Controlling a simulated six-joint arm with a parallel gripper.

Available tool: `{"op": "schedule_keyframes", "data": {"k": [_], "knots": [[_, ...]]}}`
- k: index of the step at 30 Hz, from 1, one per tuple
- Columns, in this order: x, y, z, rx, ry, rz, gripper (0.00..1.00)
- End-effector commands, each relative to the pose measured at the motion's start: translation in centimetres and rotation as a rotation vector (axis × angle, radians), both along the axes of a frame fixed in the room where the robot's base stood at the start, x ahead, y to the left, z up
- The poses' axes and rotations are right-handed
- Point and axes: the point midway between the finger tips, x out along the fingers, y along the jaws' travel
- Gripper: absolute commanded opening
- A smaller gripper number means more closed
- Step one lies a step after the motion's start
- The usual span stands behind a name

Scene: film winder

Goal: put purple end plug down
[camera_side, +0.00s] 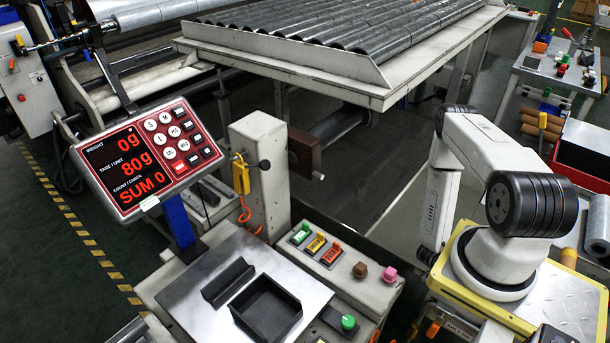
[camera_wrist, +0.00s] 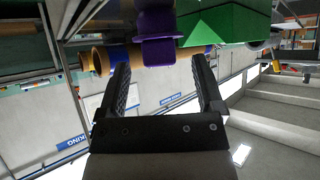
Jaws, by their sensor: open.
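My gripper (camera_wrist: 157,64) is open in the wrist view, its two black fingers spread with nothing held between them. A purple piece (camera_wrist: 160,48) lies just past the fingertips, in line with the gap; whether a finger touches it is unclear. A second purple part (camera_wrist: 118,56) shows behind the left fingertip, beside an orange-brown ring (camera_wrist: 95,60). In the side view, a pink-purple plug (camera_side: 389,275) stands on the light machine top, right of a brown plug (camera_side: 360,270). I cannot tell whether it is the piece in the wrist view. My gripper's fingers do not show in the side view.
A black open tray (camera_side: 267,308) sits on the metal plate below the red scale display (camera_side: 135,155). A green knob-like plug (camera_side: 348,322) stands near the front. A large green block (camera_wrist: 222,22) fills the wrist view's upper right. A side bench (camera_side: 555,68) holds small coloured parts.

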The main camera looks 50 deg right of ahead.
Motion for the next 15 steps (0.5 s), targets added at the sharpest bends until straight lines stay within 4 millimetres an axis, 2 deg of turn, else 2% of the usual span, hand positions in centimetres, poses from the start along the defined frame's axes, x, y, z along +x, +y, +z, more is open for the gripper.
{"op": "schedule_keyframes", "data": {"k": [7,15], "knots": [[-0.96,-0.89,-0.9,0.0,0.0,-0.002,0.85],[-1.06,-1.06,-1.01,0.0,0.0,0.0,0.85]]}}
